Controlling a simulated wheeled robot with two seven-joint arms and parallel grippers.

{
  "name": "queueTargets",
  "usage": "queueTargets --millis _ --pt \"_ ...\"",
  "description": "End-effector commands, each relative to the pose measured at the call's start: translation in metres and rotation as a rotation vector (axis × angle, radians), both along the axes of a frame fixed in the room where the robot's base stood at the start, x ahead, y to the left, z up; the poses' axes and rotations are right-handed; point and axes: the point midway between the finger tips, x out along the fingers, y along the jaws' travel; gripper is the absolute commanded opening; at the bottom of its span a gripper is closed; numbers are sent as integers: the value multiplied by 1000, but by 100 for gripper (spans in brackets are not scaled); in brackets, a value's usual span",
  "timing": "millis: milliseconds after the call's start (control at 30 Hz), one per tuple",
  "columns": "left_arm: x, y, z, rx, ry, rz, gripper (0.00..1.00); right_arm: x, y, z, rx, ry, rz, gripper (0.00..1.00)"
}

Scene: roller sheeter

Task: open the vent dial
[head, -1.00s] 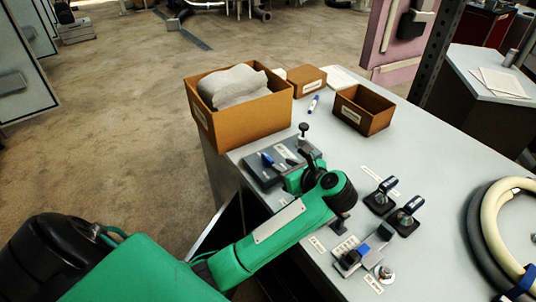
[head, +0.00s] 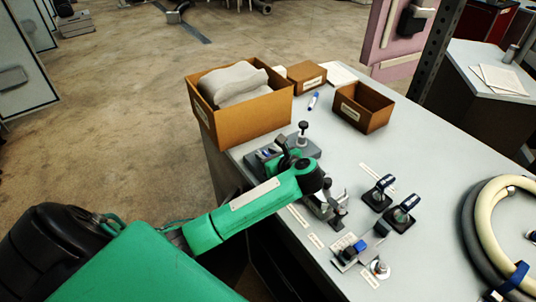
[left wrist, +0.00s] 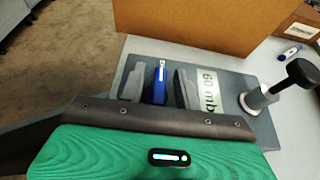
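A dark grey panel (left wrist: 228,115) on the bench carries an upright blue handle (left wrist: 160,85) with a pale tip, probably the vent dial; no readable label names it. In the left wrist view, my left gripper (left wrist: 159,74) is open. Its two grey fingers stand either side of the blue handle, with narrow gaps showing. In the head view, my left gripper (head: 272,151) is over the panel and partly hides it. My right gripper is not in view.
A brown box (head: 245,120) with grey contents stands just behind the panel. An empty brown box (head: 363,108) is farther right. Two black switches (head: 378,194) and (head: 402,212), a blue-handled fitting (head: 352,246) and coiled hoses (head: 500,235) occupy the right side.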

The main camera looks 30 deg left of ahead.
Motion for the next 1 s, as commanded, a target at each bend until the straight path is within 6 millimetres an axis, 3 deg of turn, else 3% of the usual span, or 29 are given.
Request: queueTargets --millis 33,167,567,1000 --pt "0 0 0 0 0 0 23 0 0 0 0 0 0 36" --pt "0 0 0 0 0 0 0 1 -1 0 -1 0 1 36" --pt "-1 -1 -3 -3 0 -31 0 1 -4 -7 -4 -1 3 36" --pt "-2 -1 -3 -5 -2 -239 0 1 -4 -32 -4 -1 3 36"
